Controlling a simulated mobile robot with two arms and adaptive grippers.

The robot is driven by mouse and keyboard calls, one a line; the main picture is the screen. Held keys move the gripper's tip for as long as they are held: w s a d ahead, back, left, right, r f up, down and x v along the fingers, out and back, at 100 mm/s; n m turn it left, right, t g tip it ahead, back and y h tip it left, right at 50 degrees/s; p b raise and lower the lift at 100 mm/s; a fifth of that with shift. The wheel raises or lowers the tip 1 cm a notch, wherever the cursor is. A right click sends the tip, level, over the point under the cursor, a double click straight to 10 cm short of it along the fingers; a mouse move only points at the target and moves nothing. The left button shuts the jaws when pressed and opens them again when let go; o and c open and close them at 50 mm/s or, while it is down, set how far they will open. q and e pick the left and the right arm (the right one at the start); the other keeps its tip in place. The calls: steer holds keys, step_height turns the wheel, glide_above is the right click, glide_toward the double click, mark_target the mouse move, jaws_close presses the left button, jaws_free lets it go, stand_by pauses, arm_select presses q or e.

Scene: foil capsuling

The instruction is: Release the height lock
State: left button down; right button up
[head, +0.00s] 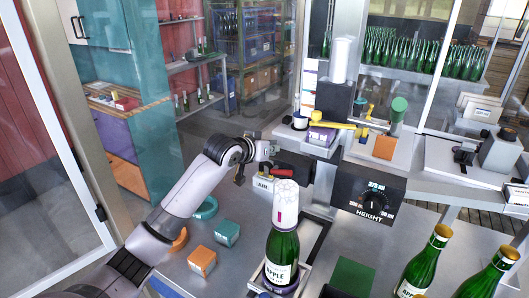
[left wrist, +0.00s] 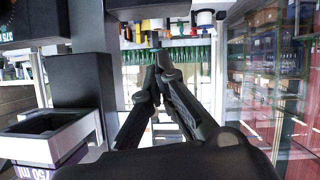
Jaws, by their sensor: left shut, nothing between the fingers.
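A black box with a round dial marked HEIGHT (head: 374,201) is on the front of the machine in the head view. A red lever (head: 284,171) shows left of it, just above a white label plate (head: 263,184). Which part is the height lock, I cannot tell for sure. My left gripper (head: 272,149) is close above the red lever, near the machine's left side; whether it touches anything is unclear. In the left wrist view its fingers (left wrist: 160,62) are shut with nothing between them. My right gripper is not in view.
A green bottle (head: 282,252) with a white hood over its neck stands below the machine. Two gold-topped bottles (head: 424,262) stand at the right. A yellow bar (head: 333,124) crosses the machine's upper shelf. Orange (head: 202,261) and teal (head: 227,233) blocks lie at the front left.

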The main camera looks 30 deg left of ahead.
arm_select(q)
steer(key=shift+b+v, duration=0.5)
steer(key=shift+v, duration=1.55)
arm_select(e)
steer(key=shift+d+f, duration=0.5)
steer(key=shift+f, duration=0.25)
arm_select(q)
steer(key=shift+a+f, duration=0.1)
